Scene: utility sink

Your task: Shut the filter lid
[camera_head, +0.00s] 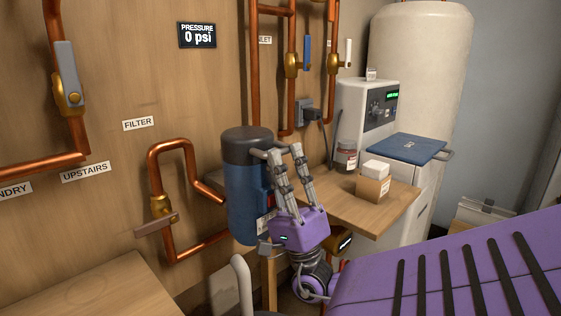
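The filter is an upright dark blue canister (243,200) against the wooden wall, right of the FILTER label. Its black lid (246,142) sits on top, level with the body; I cannot tell whether it is locked. My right gripper (284,152) is purple with grey fingers and points up at the canister's right side. Its fingers are spread apart, with tips at about the height of the lid's lower edge. They cover part of the canister's right side, and I cannot tell whether they touch the lid. My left gripper is not in view.
Copper pipes with a valve (160,207) run left of the canister. A wooden shelf (335,200) to the right holds a small box (372,190) and a jar (345,156). A white softener unit (362,125) stands behind. My purple arm fills the lower right.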

